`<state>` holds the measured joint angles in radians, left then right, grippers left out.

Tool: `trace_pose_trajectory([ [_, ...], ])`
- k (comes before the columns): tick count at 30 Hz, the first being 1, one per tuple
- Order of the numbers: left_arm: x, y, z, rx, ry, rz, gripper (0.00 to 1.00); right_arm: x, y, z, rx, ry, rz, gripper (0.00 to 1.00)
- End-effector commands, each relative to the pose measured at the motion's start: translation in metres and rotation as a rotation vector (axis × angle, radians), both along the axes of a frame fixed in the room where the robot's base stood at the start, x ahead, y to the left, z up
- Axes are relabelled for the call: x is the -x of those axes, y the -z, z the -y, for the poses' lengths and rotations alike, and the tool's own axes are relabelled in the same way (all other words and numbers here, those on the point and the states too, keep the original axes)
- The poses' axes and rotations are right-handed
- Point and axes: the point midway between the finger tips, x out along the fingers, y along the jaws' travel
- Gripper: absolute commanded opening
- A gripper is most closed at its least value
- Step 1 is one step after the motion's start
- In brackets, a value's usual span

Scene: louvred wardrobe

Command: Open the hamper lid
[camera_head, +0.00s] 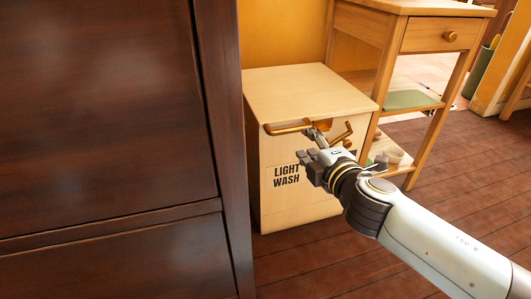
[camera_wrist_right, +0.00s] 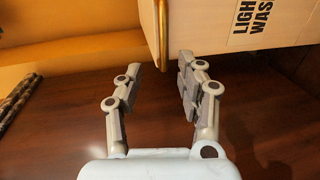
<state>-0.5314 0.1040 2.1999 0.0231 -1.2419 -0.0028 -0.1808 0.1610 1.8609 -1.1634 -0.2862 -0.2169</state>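The hamper (camera_head: 300,205) is a pale wooden box marked LIGHT WASH, standing on the floor just right of the dark wardrobe. Its flat lid (camera_head: 305,88) is down. A brass bar handle (camera_head: 285,129) runs along the lid's front edge; it also shows in the right wrist view (camera_wrist_right: 161,30). My right gripper (camera_head: 313,150) is in front of the hamper by the handle and hides part of its front. In the right wrist view its fingers (camera_wrist_right: 160,75) are apart with nothing held, and the handle is beyond the gap between them. My left gripper is not in view.
The dark wardrobe (camera_head: 105,110) fills the left side. A wooden side table (camera_head: 400,8) with a drawer and lower shelf stands close behind the hamper at right. Wooden floor (camera_head: 440,170) is open at right.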

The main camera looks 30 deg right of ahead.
Motion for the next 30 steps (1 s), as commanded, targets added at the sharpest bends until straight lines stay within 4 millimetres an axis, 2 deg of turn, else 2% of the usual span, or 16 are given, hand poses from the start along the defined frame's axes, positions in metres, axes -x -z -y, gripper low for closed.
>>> trace_pose_trajectory([
  [1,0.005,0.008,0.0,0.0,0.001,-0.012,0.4,-0.001,0.008,0.0,0.0,0.0,-0.005,0.38],
  [5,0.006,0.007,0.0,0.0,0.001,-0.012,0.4,-0.011,0.008,0.002,-0.001,-0.001,-0.001,0.38],
  [18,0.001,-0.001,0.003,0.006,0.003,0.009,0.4,-0.087,0.025,0.021,-0.003,0.0,-0.002,0.38],
  [24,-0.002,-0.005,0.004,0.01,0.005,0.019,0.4,-0.102,0.028,0.025,-0.004,0.001,-0.003,0.38],
  [30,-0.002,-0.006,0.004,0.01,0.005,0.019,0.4,-0.104,0.028,0.025,-0.004,0.0,-0.003,0.38],
])
